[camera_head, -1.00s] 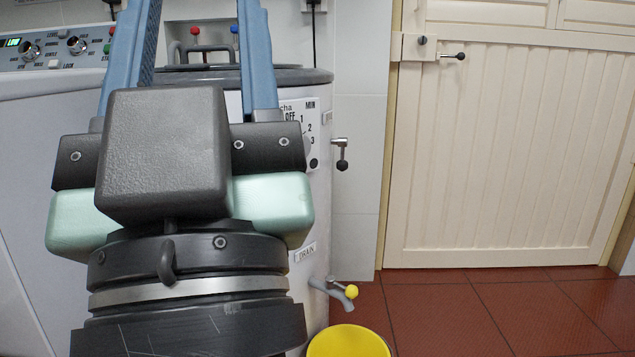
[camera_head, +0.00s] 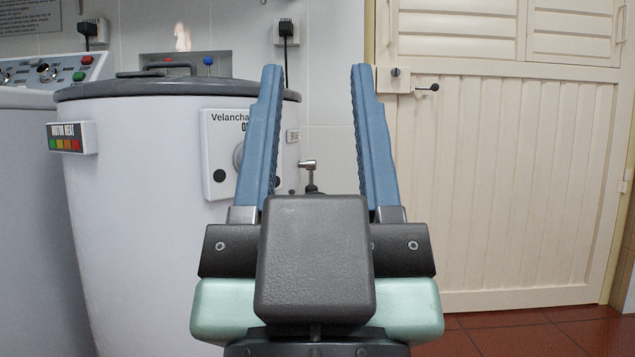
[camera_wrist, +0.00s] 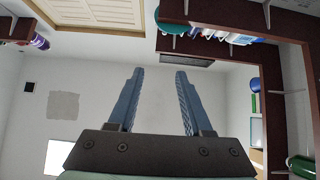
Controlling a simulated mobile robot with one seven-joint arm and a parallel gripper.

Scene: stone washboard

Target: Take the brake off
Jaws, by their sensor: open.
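The brake lever (camera_head: 309,164) sticks out from the right side of the white round washing machine (camera_head: 150,200). It has a silver head and a dark lower part, which is partly hidden behind my gripper's body. A small label (camera_head: 293,135) sits above it on the drum's side, too small to read surely. My gripper (camera_head: 316,72) is open and empty, with blue fingers pointing up. In the head view the lever shows between the fingers, beyond them and apart. The wrist view shows the open fingers (camera_wrist: 159,74) with nothing between them; the lever is not in that view.
A dial panel (camera_head: 222,155) on the drum is partly hidden by the left finger. A motor heat box (camera_head: 71,138) is on the drum's left. A cream door (camera_head: 500,180) with a latch (camera_head: 427,87) stands at right. Red floor tiles (camera_head: 520,335) are clear.

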